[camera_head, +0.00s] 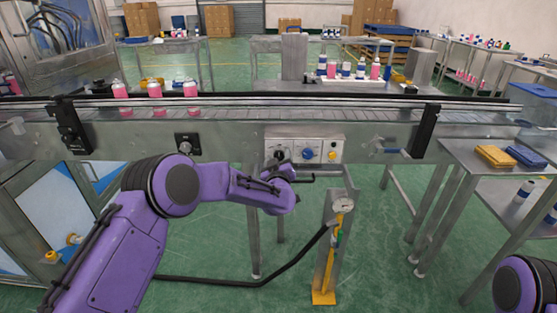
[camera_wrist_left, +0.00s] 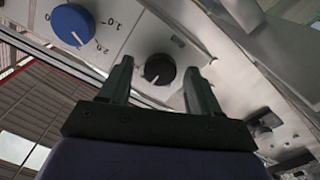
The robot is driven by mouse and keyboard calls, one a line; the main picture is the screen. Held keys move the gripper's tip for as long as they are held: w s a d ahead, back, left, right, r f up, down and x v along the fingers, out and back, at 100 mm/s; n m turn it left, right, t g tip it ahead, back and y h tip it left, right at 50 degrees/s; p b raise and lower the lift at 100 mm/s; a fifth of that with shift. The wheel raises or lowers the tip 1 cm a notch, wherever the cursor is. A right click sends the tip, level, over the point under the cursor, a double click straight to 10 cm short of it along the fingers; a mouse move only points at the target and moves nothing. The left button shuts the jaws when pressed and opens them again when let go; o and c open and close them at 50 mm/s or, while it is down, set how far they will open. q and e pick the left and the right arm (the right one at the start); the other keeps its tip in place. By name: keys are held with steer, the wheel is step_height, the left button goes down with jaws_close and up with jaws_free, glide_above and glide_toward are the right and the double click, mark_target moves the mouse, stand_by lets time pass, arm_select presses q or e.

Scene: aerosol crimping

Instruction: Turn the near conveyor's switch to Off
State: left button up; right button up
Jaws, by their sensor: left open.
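The near conveyor (camera_head: 230,125) runs across the head view. A pale control panel (camera_head: 318,142) on its front carries a black rotary switch (camera_head: 281,153), a blue knob (camera_head: 307,154) and a yellow knob (camera_head: 331,155). My left gripper (camera_head: 290,172) is open just below the panel. In the left wrist view, my left gripper (camera_wrist_left: 155,76) has its fingers either side of the black switch (camera_wrist_left: 158,68), with gaps visible at both sides. The blue knob (camera_wrist_left: 72,24) with its number scale is left of it. The switch's labels are not readable. My right gripper is out of view.
Another dark knob (camera_head: 187,145) sits on the conveyor front further left. A side table (camera_head: 470,155) with yellow and blue cloths is at right.

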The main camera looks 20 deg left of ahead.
arm_select(q)
steer(key=c, duration=1)
steer(key=shift+c, duration=0.2)
steer(key=shift+f, duration=0.1)
steer(key=n+b, duration=0.5)
steer(key=n, duration=0.2)
steer(key=shift+f, duration=0.15)
steer(key=shift+n+b, duration=0.9)
steer(key=shift+n, duration=0.6)
steer(key=o, duration=1)
